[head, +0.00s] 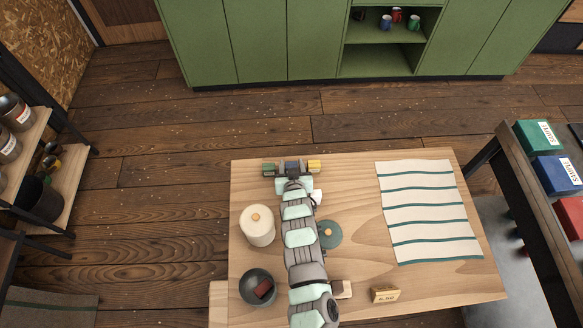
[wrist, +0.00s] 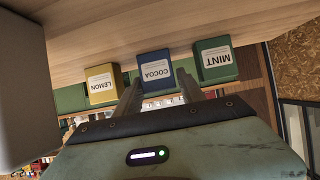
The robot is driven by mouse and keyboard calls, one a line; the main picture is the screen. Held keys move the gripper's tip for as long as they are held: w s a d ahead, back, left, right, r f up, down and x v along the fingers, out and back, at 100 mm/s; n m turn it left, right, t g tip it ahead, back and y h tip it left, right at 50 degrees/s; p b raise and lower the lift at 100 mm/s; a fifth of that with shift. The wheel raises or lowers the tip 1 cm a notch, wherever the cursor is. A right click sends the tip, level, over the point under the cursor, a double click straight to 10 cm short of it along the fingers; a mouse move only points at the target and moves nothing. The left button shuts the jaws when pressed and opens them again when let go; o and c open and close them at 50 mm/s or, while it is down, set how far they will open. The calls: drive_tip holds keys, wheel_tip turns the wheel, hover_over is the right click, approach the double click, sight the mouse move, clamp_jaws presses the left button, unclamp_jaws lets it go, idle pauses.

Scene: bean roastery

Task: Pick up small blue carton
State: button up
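The small blue carton (wrist: 155,68), labelled COCOA, stands between a yellow LEMON carton (wrist: 102,84) and a green MINT carton (wrist: 215,60) in the wrist view, which looks upside down. My gripper (wrist: 159,77) is open and empty, with one finger towards each side of the blue carton. Whether the fingers touch it I cannot tell. In the head view my gripper (head: 290,168) is at the table's far left edge, with the yellow carton (head: 314,165) on its right and the green carton (head: 268,169) on its left. It mostly hides the blue carton there.
On the table (head: 350,265) are a cream canister (head: 257,229), a teal-lidded container (head: 329,235), a dark bowl (head: 257,289), a small tan box (head: 385,295) and a striped cloth (head: 428,212). My arm runs up the table's left half. A rack with sample boxes (head: 556,175) stands right.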

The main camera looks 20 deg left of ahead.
sight(291, 165)
clamp_jaws()
idle(0.4)
wheel_tip(291, 165, up, 20)
drive_tip(key=p, duration=0.1)
idle(0.3)
